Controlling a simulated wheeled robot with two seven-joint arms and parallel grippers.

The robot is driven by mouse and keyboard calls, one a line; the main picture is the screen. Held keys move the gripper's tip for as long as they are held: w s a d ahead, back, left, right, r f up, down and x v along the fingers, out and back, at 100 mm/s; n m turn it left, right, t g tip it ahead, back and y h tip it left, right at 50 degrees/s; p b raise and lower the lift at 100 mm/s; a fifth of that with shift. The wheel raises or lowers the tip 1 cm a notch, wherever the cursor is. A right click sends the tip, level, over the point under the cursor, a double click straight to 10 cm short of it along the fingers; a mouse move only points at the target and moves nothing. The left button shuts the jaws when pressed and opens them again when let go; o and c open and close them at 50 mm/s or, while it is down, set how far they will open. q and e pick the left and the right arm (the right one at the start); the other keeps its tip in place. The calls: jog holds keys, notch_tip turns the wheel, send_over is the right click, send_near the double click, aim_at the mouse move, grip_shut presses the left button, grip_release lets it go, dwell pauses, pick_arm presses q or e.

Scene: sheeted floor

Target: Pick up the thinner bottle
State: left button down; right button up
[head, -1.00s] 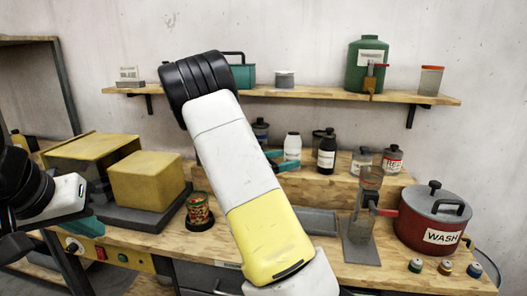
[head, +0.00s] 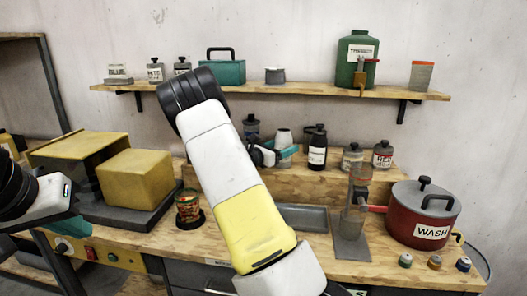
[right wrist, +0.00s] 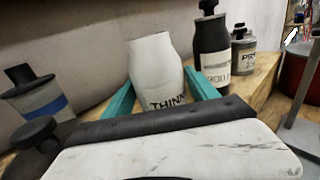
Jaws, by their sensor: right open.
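The thinner bottle (head: 284,138) is white and stands upright on the raised wooden step at the back of the bench. My right gripper (right wrist: 160,98) is open, with one teal finger on each side of the bottle. Whether the fingers touch it I cannot tell. In the head view the right gripper (head: 278,154) is partly hidden by my arm. My left gripper (head: 68,226) is at the left edge, away from the bottle; its finger gap is unclear.
A black bottle (head: 317,148) stands close to the right of the thinner bottle. A dark-capped jar (head: 251,127) stands to its left. Grey jars (head: 352,158), a red wash pot (head: 421,215) and a glass dispenser (head: 357,190) are further right. A shelf (head: 300,88) hangs above.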

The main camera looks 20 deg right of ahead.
grip_shut()
jog(key=shift+r, duration=0.2)
